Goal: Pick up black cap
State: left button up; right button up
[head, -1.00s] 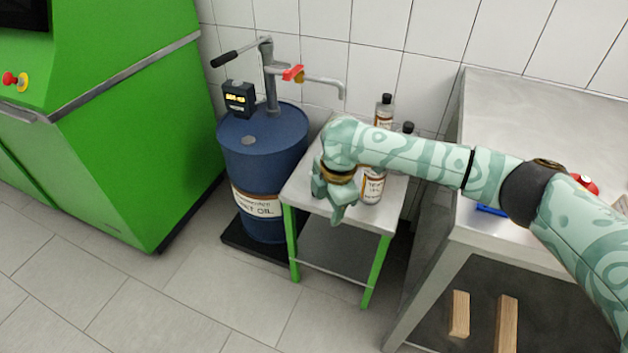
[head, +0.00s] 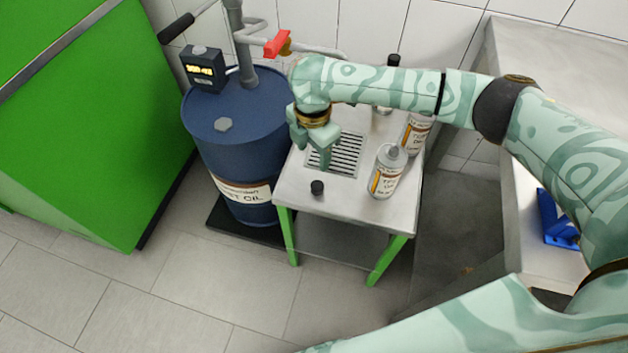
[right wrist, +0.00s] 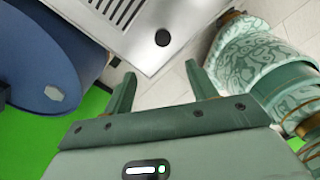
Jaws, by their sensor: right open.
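The black cap (head: 317,187) is a small dark cylinder on the metal side table (head: 345,203), close to its front left edge. In the right wrist view the cap (right wrist: 162,38) lies ahead of the fingers, near the table corner. My right gripper (head: 318,158) is over the left part of the table, just behind the cap in the head view. Its two fingers (right wrist: 160,72) are apart with nothing between them, and the cap is not touched. My left gripper is not in view.
Labelled bottles (head: 388,172) stand on the table's right side. A slotted grate (head: 350,168) is set in the tabletop. A blue oil drum (head: 225,135) with a pump, red-handled valve (head: 278,43) and display box (head: 203,68) stands to the left. A metal bench (head: 505,60) is at right.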

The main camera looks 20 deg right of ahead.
jog(key=b, duration=0.3)
send_over(317, 185)
jog(key=f, duration=0.4)
jog(key=a+f, duration=0.1)
jog(key=f, duration=0.2)
jog(key=shift+w, duration=0.25)
jog(key=shift+d+f, duration=0.1)
jog(key=shift+f, duration=0.3)
jog(key=shift+s+f+b, duration=0.1)
jog(key=shift+f+b, duration=0.2)
jog(key=f+b, duration=0.2)
jog(key=shift+s+d+f, duration=0.2)
jog(key=shift+d+f, duration=0.1)
jog(key=shift+d, duration=0.05)
notch_tip(317, 185, down, 2)
jog(key=shift+f+b, duration=0.15)
jog(key=shift+b, duration=0.55)
jog(key=shift+r, duration=0.25)
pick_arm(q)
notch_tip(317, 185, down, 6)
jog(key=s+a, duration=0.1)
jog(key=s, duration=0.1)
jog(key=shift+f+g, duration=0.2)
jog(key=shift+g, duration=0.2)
pick_arm(e)
jog(key=c, duration=1.1)
